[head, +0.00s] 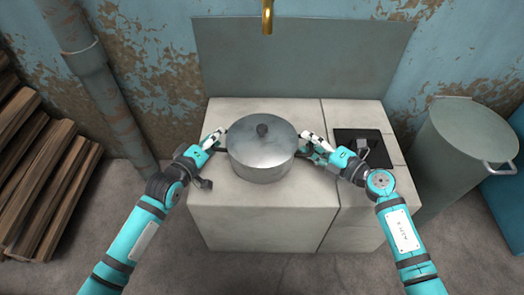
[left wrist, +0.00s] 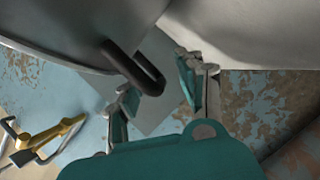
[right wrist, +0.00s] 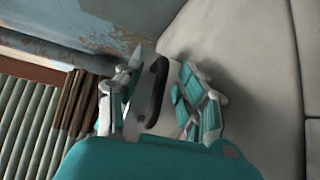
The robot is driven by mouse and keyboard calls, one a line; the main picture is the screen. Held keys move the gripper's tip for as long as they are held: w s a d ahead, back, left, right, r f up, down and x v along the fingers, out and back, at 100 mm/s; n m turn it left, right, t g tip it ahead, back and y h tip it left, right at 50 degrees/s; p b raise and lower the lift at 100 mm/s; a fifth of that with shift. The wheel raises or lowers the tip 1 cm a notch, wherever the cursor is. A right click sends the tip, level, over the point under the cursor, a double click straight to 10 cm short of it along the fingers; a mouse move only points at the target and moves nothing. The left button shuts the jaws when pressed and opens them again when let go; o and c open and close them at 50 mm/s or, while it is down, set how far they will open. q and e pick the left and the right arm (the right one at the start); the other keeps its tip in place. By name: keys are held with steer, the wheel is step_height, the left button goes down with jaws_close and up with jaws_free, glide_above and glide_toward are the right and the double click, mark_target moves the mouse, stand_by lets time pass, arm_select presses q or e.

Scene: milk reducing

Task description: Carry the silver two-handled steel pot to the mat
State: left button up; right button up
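The silver two-handled steel pot (head: 262,155), with its lid on, stands upright on the pale stone counter (head: 255,222). My left gripper (head: 217,142) is at the pot's left side. In the left wrist view the pot's dark handle (left wrist: 122,62) reaches between the open fingers (left wrist: 157,92), with a gap visible. My right gripper (head: 310,146) is at the pot's right side. In the right wrist view the other dark handle (right wrist: 154,92) lies between its open fingers (right wrist: 158,90); I cannot tell whether they touch it. I can make out no mat.
A dark square recess (head: 375,143) with a small fitting is right of the pot. A brass spout (head: 267,16) hangs above the back. A grey lidded bin (head: 462,150) stands right, stacked timber (head: 45,170) left. The counter's front strip is clear.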

arm_select(q)
jaws_close()
arm_select(e)
jaws_close()
